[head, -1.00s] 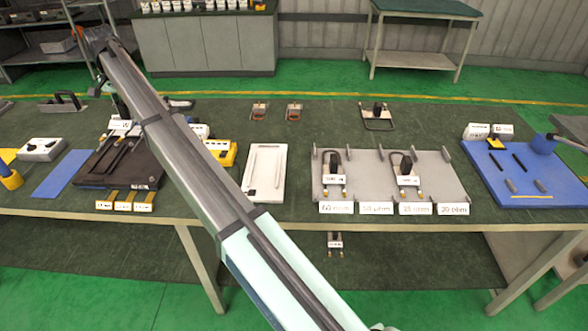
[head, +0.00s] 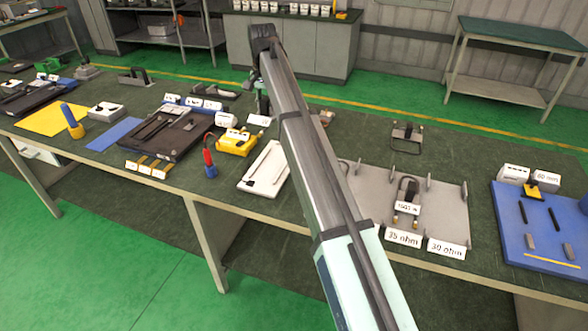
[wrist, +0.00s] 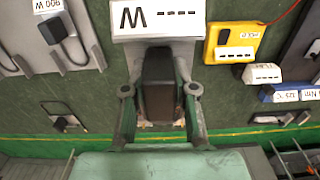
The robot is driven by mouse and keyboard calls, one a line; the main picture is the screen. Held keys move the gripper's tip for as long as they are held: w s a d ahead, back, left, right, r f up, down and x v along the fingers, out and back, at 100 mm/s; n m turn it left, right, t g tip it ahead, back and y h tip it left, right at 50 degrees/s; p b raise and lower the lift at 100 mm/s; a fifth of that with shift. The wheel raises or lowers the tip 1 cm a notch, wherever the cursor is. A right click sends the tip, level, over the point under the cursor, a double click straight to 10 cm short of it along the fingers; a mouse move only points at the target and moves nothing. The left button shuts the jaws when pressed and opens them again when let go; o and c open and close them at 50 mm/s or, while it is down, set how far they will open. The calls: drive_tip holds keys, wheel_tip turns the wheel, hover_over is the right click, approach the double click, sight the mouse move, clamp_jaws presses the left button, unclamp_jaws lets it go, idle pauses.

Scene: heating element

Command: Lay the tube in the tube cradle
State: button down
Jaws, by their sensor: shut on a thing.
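My gripper (wrist: 159,108) is shut on a dark block-shaped handle (wrist: 159,80) in the wrist view. A white tag (wrist: 158,18) marked "W" with dashes is close beyond the handle and seems to belong to the held piece. Any tube on that piece is hidden behind the tag. In the head view my gripper (head: 262,104) is small and partly hidden by my arm, over the far part of the bench. A black grooved tray (head: 160,136) and a white board with a thin rod-like outline (head: 262,170) lie left of my arm. I cannot tell which is the tube cradle.
A grey rack (head: 447,205) with upright posts holds a black-handled element (head: 407,190) and stands right of my arm. A yellow device (head: 237,142) and a red-and-blue tool (head: 209,160) stand near the white board. A blue board (head: 540,225) lies at far right.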

sight(272, 166)
drive_tip(key=shift+s+d+f, duration=0.1)
drive_tip(key=shift+s+d, duration=0.05)
drive_tip(key=shift+d, duration=0.25)
drive_tip(key=shift+d+f, duration=0.1)
drive_tip(key=shift+f, duration=0.2)
drive_tip(key=f+p, duration=0.4)
drive_tip(key=f, duration=1.5)
drive_tip(key=shift+a+f, duration=0.15)
drive_tip(key=shift+a, duration=0.05)
drive_tip(key=shift+f, duration=0.1)
drive_tip(key=c, duration=0.9)
unclamp_jaws()
wheel_tip(272, 166, up, 12)
drive_tip(key=shift+r+b, duration=0.15)
drive_tip(key=shift+b, duration=1)
